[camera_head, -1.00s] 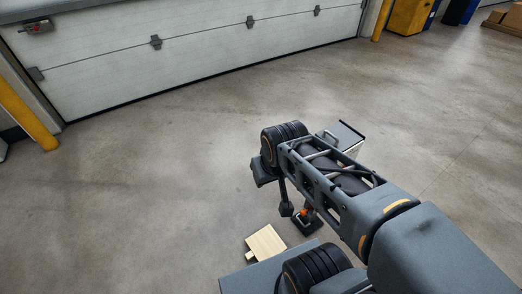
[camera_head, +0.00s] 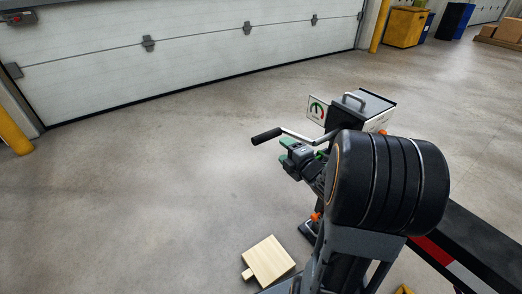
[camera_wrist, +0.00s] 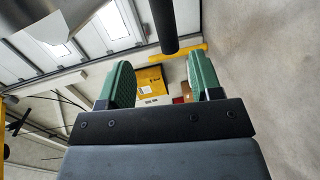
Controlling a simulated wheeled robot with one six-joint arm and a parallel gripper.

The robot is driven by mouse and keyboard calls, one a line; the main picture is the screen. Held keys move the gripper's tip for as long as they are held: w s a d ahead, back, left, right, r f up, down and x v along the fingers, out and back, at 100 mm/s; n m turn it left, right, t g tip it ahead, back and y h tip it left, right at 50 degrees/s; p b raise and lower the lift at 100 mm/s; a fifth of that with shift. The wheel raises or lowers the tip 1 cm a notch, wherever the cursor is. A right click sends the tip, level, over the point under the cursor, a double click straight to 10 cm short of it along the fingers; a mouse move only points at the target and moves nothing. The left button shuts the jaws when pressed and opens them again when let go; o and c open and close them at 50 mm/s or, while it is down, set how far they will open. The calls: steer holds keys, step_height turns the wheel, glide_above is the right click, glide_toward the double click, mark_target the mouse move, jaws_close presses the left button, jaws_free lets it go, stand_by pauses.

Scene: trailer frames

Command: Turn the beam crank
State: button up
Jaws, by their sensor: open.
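The crank's black handle grip (camera_head: 267,136) sticks out to the left on a bent metal rod (camera_head: 300,135), which runs right toward a post mostly hidden by my arm. My gripper (camera_head: 288,151), with green finger pads, is just below and right of the grip. In the wrist view my gripper (camera_wrist: 160,80) is open and empty. A dark cylinder, apparently the handle grip (camera_wrist: 163,25), shows ahead between the two fingers. A dark beam with red and white bands (camera_head: 450,255) extends at the lower right.
A sign with a red and green arc (camera_head: 317,109) stands behind the crank, beside a box with a handle on its lid (camera_head: 370,100). A pale wooden board (camera_head: 268,262) lies low in front. The floor to the left is clear up to the white shutter door (camera_head: 180,50).

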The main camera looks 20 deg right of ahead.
mark_target(261, 135)
steer(key=shift+n+y, duration=0.5)
steer(key=b+x, duration=0.1)
steer(key=x, duration=0.3)
steer(key=b+x, duration=0.1)
steer(key=x, duration=0.4)
steer(key=b+x, duration=0.1)
steer(key=x, duration=0.3)
steer(key=shift+w+a+f, duration=0.1)
steer(key=shift+w+f, duration=0.1)
steer(key=shift+f, duration=0.2)
jaws_close()
